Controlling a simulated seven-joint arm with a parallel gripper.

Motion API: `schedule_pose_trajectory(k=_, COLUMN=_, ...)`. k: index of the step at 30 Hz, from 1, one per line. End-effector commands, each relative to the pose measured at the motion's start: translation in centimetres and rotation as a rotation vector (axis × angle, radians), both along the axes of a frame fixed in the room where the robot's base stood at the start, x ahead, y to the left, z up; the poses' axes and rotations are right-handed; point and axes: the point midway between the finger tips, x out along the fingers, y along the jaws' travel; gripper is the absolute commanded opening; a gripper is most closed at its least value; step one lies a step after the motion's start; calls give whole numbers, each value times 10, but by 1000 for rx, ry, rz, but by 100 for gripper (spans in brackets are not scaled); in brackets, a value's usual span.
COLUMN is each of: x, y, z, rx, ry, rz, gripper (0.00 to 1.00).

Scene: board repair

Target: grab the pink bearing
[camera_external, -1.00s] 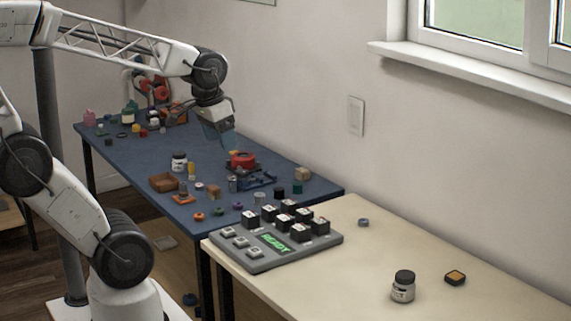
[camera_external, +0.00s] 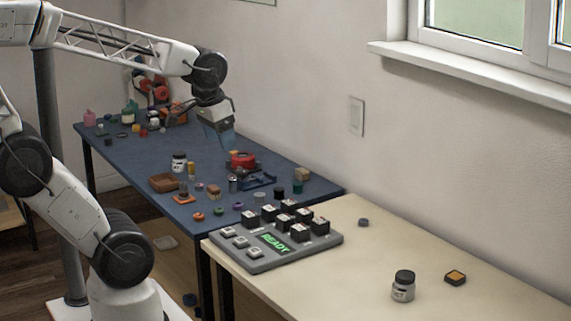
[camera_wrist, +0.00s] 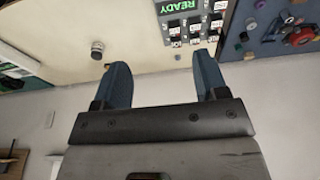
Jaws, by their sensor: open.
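I cannot pick out the pink bearing with certainty. A pink object (camera_external: 89,119) stands at the far left corner of the blue table, too small to identify. A small pinkish piece (camera_external: 199,187) lies among the parts near the table's front. My gripper (camera_external: 226,146) is above the blue table, just behind and above a red round part (camera_external: 242,160). In the wrist view my gripper (camera_wrist: 160,62) shows two blue fingers wide apart with nothing between them. No pink part is clear in that view.
The blue table (camera_external: 130,165) is crowded with small parts, including a brown box (camera_external: 163,183) and a jar (camera_external: 178,162). A grey keypad (camera_external: 273,240) reading READY stands on the cream table (camera_external: 350,270), which has mostly free room. A wall rises behind both tables.

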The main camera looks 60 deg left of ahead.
Motion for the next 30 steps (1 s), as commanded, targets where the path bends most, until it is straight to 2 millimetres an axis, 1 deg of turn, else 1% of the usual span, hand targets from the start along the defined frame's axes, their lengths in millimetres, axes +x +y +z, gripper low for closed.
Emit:
schedule_pose_trajectory(k=9, x=1, y=0, z=0, rx=0, ry=0, rz=2, gripper=64)
schedule_pose_trajectory(k=14, x=8, y=4, z=0, rx=-2, ry=4, rz=22, gripper=64)
schedule_pose_trajectory(k=17, x=18, y=10, z=0, rx=-4, ry=10, rz=51, gripper=64)
schedule_pose_trajectory(k=22, x=45, y=28, z=-2, rx=-11, ry=26, rz=130, gripper=64)
schedule_pose_trajectory(k=26, x=71, y=48, z=-6, rx=-17, ry=40, rz=206, gripper=64)
schedule_pose_trajectory(k=30, x=98, y=73, z=-12, rx=-25, ry=52, rz=292, gripper=64)
